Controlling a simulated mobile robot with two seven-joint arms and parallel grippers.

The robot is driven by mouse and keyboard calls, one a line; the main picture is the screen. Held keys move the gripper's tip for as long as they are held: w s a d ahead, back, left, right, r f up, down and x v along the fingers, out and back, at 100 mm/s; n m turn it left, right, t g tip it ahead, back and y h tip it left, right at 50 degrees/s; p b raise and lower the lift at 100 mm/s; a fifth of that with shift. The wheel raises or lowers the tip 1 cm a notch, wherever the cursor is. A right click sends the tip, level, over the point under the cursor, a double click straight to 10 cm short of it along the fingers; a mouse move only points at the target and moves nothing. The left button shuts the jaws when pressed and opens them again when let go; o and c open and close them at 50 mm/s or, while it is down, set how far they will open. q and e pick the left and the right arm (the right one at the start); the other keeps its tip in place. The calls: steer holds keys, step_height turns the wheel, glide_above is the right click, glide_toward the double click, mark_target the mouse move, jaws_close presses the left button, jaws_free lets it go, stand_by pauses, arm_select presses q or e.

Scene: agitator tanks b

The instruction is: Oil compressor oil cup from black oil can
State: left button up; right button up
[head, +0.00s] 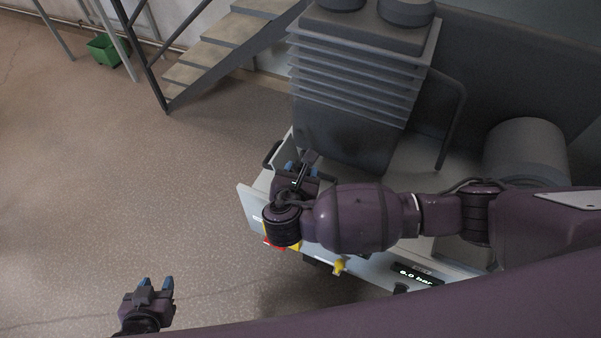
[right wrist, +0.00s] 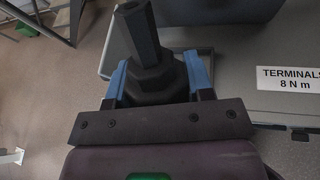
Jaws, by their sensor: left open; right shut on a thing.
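My right gripper (head: 302,170) reaches in from the right over the compressor (head: 352,75), close to the front of its grey finned block. It is shut on the black oil can (right wrist: 152,84), whose faceted body sits between the blue fingers in the right wrist view, with the spout pointing up in that picture. In the head view the can is small, dark and partly hidden by the gripper. I cannot make out the oil cup in either view. My left gripper (head: 155,290) is open and empty, low at the left above the floor.
A grey cylinder (head: 525,152) lies at the right. Stairs (head: 215,50) and a green bin (head: 104,49) stand behind. The floor at left is clear.

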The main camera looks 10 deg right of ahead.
steer(key=shift+r+t, duration=0.1)
steer(key=shift+t, duration=0.4)
steer(key=shift+h, duration=0.3)
steer(key=shift+t, duration=0.4)
